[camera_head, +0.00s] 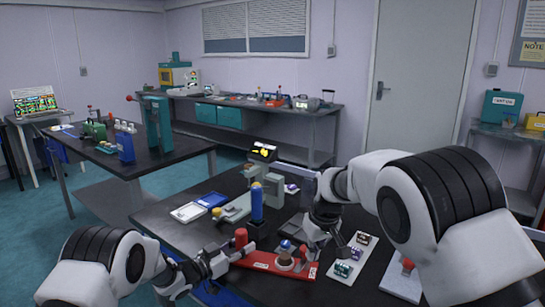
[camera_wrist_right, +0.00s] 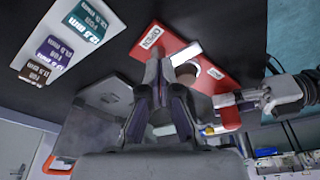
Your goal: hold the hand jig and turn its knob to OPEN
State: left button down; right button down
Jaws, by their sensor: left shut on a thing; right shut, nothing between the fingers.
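The hand jig is a red plate (camera_head: 262,261) on the dark table in the head view, and it also shows in the wrist view (camera_wrist_right: 218,82). A white OPEN label (camera_wrist_right: 150,38) is at one end of it. A brown round knob (camera_wrist_right: 187,72) stands on the plate, partly hidden behind my right fingers in the wrist view. My left gripper (camera_head: 232,258) is shut on the jig's upright red handle (camera_head: 240,238). My right gripper (camera_head: 314,243) is shut and empty, its tips beside the knob; contact with it is unclear.
A pale tray (camera_head: 335,276) with several labelled blocks lies right of the jig. Behind it stand a grey-green device (camera_head: 265,190), a blue cylinder (camera_head: 257,204) with a yellow top, and white and blue slabs (camera_head: 188,212).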

jog(key=shift+w+a, duration=0.1)
jog(key=shift+w, duration=0.15)
jog(key=shift+w+d+r, duration=0.15)
jog(key=shift+d, duration=0.1)
dwell(0.7)
jog(key=shift+s+d, duration=0.25)
jog(key=shift+s, duration=0.05)
notch_tip(320, 180, up, 6)
jog(key=shift+f, duration=0.15)
dwell(0.3)
jog(key=shift+s+x, duration=0.2)
jog(key=shift+x, duration=0.75)
jog(key=shift+s+x, duration=0.25)
jog(key=shift+x, duration=0.75)
jog(key=shift+s+x, duration=0.2)
jog(key=shift+x, duration=0.75)
